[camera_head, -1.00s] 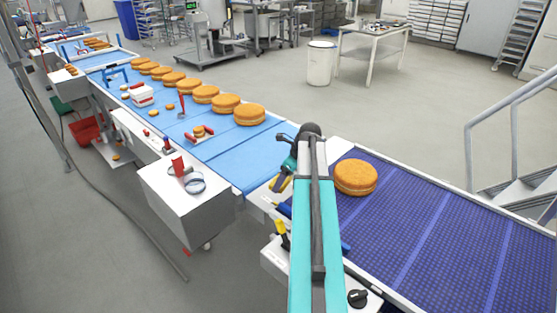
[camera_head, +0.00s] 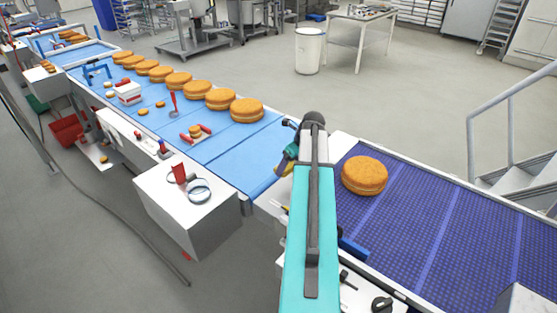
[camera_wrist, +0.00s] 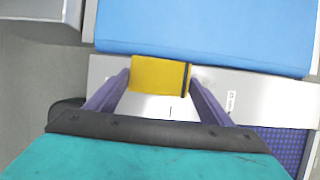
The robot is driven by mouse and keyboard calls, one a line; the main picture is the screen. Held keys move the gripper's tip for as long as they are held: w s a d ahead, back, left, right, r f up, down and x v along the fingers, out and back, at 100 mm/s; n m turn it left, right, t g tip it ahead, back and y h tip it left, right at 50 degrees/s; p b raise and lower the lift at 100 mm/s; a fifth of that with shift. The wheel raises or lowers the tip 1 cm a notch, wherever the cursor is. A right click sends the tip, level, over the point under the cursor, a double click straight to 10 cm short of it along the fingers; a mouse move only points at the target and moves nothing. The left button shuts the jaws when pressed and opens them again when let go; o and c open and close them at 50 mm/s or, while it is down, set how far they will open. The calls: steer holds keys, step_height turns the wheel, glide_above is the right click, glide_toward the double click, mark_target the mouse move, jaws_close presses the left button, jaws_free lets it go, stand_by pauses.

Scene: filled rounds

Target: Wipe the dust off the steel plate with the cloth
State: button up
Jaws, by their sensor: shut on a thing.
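The steel plate (camera_wrist: 240,95) is a pale strip between the light blue belt and the dark blue textured belt. In the head view its near part (camera_head: 272,207) shows left of my arm. A yellow cloth (camera_wrist: 158,73), folded into a block with a dark stripe near its right edge, sits between the purple fingers of my gripper (camera_wrist: 160,78). My gripper is shut on it, over the plate near the light blue belt's edge. I cannot tell whether the cloth touches the plate. In the head view my arm mostly hides the gripper (camera_head: 286,168). I cannot make out dust.
A round cake (camera_head: 364,175) sits on the dark blue belt (camera_head: 440,235), right of my arm. Several more cakes line the light blue belt (camera_head: 225,150). A white box (camera_head: 187,205) with a ring and a red item stands at the left. Metal stairs (camera_head: 515,180) are at right.

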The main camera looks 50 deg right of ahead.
steer(key=shift+w, duration=0.3)
steer(key=shift+s+d, duration=0.1)
